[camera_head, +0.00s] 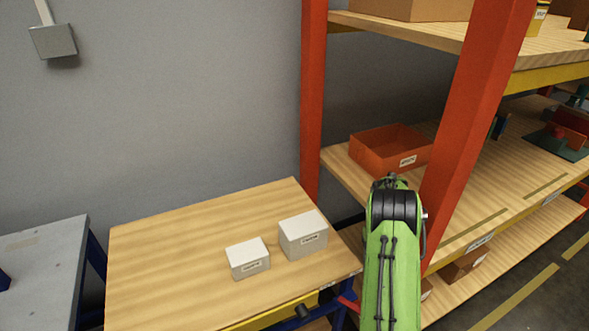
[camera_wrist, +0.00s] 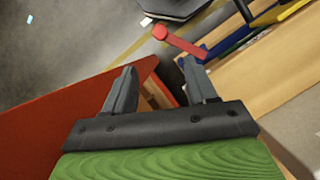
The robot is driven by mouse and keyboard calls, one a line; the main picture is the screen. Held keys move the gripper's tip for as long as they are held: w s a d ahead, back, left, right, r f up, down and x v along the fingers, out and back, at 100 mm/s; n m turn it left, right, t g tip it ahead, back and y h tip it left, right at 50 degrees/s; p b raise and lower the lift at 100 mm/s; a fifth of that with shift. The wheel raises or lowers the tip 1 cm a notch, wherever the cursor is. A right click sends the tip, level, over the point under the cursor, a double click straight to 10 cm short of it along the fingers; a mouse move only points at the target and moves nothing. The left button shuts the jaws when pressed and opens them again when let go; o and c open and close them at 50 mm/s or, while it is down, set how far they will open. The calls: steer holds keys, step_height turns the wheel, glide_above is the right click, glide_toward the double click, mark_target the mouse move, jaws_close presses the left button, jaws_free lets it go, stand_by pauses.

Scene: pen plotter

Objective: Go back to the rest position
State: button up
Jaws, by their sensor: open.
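My gripper (camera_wrist: 163,82) shows in the wrist view with its two grey fingers apart and nothing between them. Past the fingers lie a red upright, a wooden surface and the grey floor. In the head view my green arm rises at the lower right, in front of the shelf rack and beside the wooden table (camera_head: 160,270). The gripper itself is hidden in the head view.
An orange bin (camera_head: 385,150) sits on the rack's middle shelf, behind my arm. Red rack uprights (camera_head: 312,100) stand close to my arm. A grey table (camera_head: 45,270) is at the left. The wooden table's left part is clear.

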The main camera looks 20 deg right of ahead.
steer(key=s+a+r+n+t+h+p, duration=0.1)
steer(key=a+r+t, duration=0.1)
steer(key=a+r, duration=0.85)
steer(key=s+a+r+n+t+h+p, duration=0.1)
steer(key=a+r+t, duration=0.2)
steer(key=a+r, duration=0.7)
steer(key=s+a+r+n+t, duration=0.1)
steer(key=s+a+r+t, duration=0.1)
steer(key=s, duration=0.6)
steer(key=s+a+r+n+t, duration=0.2)
steer(key=s+a+r, duration=0.3)
steer(key=s, duration=0.2)
steer(key=shift+s+a+r+t+p, duration=0.3)
steer(key=shift+s+r+p, duration=0.05)
steer(key=shift+s+p, duration=0.05)
